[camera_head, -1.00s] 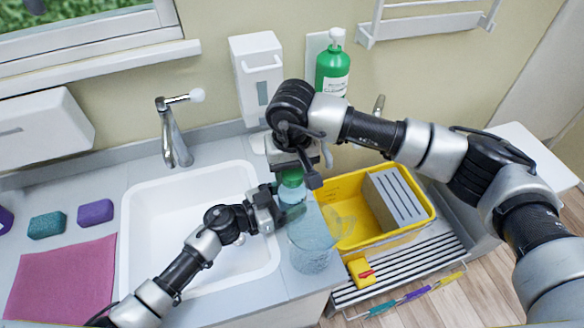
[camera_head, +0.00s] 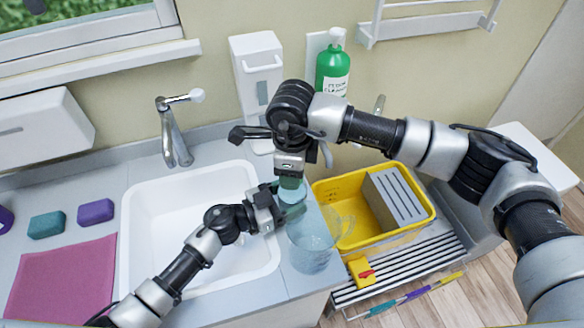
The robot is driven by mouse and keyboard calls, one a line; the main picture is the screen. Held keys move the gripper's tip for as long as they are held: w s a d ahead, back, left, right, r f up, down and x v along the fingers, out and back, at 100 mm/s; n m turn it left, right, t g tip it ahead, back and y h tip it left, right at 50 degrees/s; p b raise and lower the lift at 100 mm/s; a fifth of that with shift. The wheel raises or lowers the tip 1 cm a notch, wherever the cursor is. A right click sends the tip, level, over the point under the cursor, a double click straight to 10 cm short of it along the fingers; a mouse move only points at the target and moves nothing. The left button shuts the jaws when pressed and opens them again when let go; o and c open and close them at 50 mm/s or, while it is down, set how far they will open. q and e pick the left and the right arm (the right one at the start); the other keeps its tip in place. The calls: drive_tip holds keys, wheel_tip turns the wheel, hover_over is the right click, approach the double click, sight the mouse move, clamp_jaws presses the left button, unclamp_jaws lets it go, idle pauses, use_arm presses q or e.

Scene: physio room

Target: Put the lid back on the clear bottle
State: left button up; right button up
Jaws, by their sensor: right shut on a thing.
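The clear bottle (camera_head: 293,211) stands on the counter strip right of the sink, its body greenish and see-through. My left gripper (camera_head: 281,209) comes in from the left at its side and appears closed around it. The green lid (camera_head: 291,184) is at the bottle's top, directly under my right gripper (camera_head: 291,175), which is shut on it from above. The lid looks in line with the bottle's mouth; the rim between them is too small and covered to tell how it is seated.
A large clear vessel (camera_head: 311,248) stands just in front of the bottle. A yellow tub (camera_head: 421,190) with a grey block is to the right, beside a slatted rack (camera_head: 420,260). The white sink (camera_head: 147,250) lies left; a green pump bottle (camera_head: 332,72) is behind.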

drive_tip(key=m, duration=1.4)
drive_tip(key=o, duration=1.1)
wheel_tip(320, 180, up, 12)
